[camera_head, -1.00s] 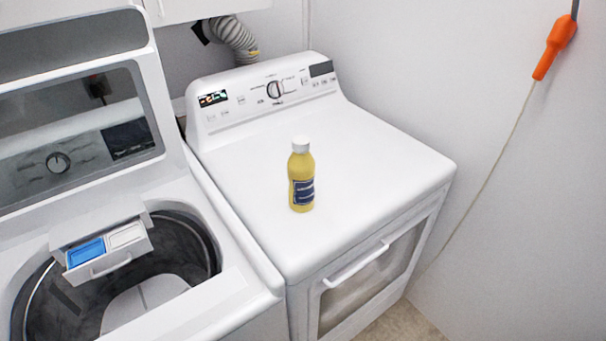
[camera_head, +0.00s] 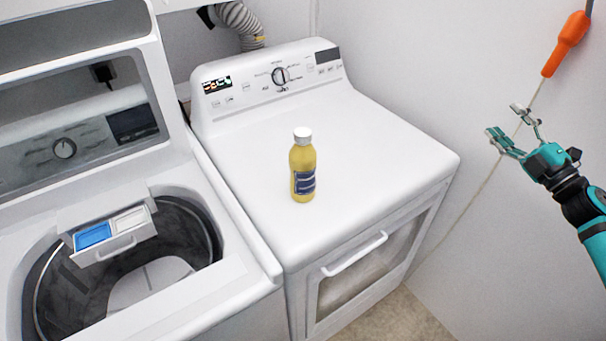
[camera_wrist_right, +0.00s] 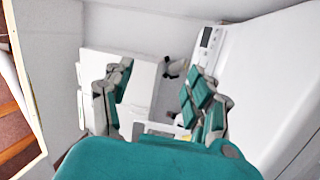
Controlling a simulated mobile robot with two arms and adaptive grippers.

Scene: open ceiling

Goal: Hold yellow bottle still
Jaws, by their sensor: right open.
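The yellow bottle (camera_head: 303,168) with a white cap and dark blue label stands upright on the flat white top of the dryer (camera_head: 370,140). My right gripper (camera_head: 508,123) is open and empty, to the right of the dryer and well apart from the bottle. In the right wrist view its two fingers (camera_wrist_right: 158,100) are spread with nothing between them. The bottle cannot be made out in the right wrist view. My left gripper is not in view.
An open washer (camera_head: 240,305) with a pulled-out detergent drawer (camera_head: 112,240) stands left of the dryer. An orange handle (camera_head: 568,42) hangs on a cord by the right wall. The dryer top around the bottle is clear.

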